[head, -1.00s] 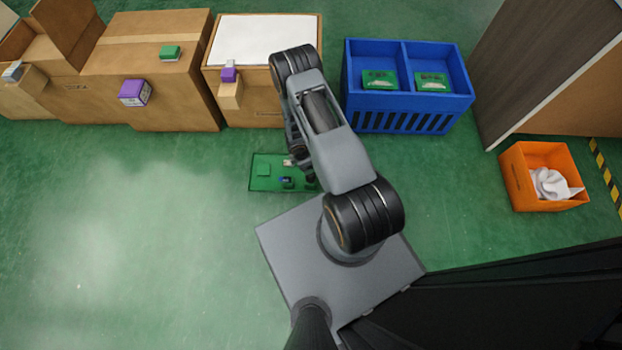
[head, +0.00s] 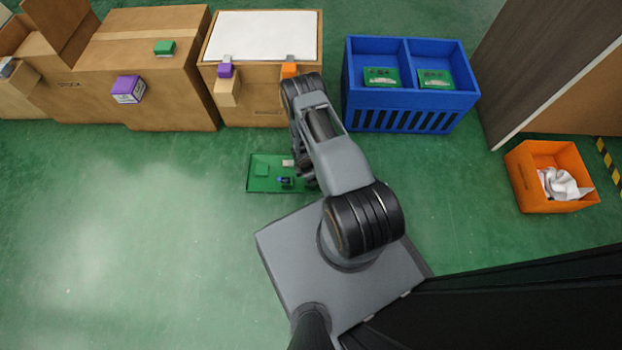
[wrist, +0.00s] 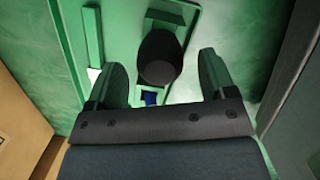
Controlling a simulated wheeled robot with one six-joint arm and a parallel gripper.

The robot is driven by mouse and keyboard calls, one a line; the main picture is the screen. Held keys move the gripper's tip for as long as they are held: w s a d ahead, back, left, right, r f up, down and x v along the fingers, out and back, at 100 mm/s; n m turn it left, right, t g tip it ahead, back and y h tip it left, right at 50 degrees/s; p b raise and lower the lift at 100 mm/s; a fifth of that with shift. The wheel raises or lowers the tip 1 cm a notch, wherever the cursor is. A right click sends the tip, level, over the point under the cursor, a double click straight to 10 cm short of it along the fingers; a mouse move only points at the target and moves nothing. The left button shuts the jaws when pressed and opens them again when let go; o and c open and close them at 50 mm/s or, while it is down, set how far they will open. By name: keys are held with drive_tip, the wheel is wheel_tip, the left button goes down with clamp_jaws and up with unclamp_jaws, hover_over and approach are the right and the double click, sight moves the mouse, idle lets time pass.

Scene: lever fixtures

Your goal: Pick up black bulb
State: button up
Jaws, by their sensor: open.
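The black bulb (wrist: 160,57) shows in the wrist view as a dark rounded shape above the green tray (wrist: 195,20). My gripper (wrist: 162,70) is open, with one finger on each side of the bulb in the picture. I see a gap on both sides, and I cannot tell how far the fingertips are above it. In the head view the green tray (head: 252,184) lies on the floor beside my base, and my arm reaches over its right end. The bulb is hidden behind my arm there.
A small blue part (head: 285,181) and a pale block (head: 288,163) lie on the tray. Cardboard boxes (head: 150,90) and a blue crate (head: 405,120) stand behind. An orange bin (head: 535,190) is at the right. The left floor is clear.

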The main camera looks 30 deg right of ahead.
drive_tip(key=f+b, duration=0.1)
drive_tip(key=f, duration=0.2)
drive_tip(key=shift+d, duration=0.2)
drive_tip(key=c, duration=1)
drive_tip(key=shift+r, duration=0.1)
